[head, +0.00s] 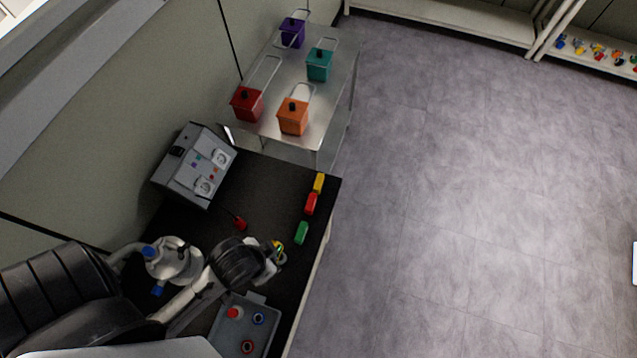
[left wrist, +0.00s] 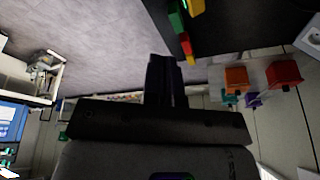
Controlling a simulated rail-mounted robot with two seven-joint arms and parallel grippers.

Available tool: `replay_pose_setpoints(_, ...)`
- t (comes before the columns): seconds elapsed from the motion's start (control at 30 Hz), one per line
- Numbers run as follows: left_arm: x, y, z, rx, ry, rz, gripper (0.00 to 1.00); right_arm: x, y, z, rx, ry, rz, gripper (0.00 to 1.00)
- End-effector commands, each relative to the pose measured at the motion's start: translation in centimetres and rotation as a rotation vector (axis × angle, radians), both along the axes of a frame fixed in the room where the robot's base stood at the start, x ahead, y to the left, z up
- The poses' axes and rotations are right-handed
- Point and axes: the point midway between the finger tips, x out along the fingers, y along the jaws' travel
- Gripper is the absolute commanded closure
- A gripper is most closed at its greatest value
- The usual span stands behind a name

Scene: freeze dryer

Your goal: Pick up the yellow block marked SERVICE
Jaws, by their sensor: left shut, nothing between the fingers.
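A yellow block (head: 319,183) stands near the right edge of the black bench, at the far end of a row with a red block (head: 311,204) and a green block (head: 301,232). No lettering on it is legible. My left gripper (head: 277,252) is over the bench, left of and nearer than the green block, apart from the row. In the left wrist view its fingers (left wrist: 166,80) are shut and empty. The row shows beyond them: green block (left wrist: 177,22), red block (left wrist: 185,43) and yellow block (left wrist: 190,59). My right gripper is not in view.
A grey instrument box (head: 194,165) and a red-handled tool (head: 239,223) are on the bench. A steel cart (head: 268,127) with several coloured containers stands beyond. Floor to the right is clear.

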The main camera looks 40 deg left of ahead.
Motion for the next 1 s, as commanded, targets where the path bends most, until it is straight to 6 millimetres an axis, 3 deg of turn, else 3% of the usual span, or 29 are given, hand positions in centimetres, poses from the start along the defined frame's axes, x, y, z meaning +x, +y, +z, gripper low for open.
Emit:
replay_pose_setpoints(0.43, -0.21, -0.03, -0.09, -0.001, 0.005, 0.001, 0.99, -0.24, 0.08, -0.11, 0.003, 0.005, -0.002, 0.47)
replay_pose_setpoints(1.0, -0.21, -0.34, -0.07, -0.011, 0.006, 0.007, 0.44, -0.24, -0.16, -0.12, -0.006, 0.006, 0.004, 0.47)
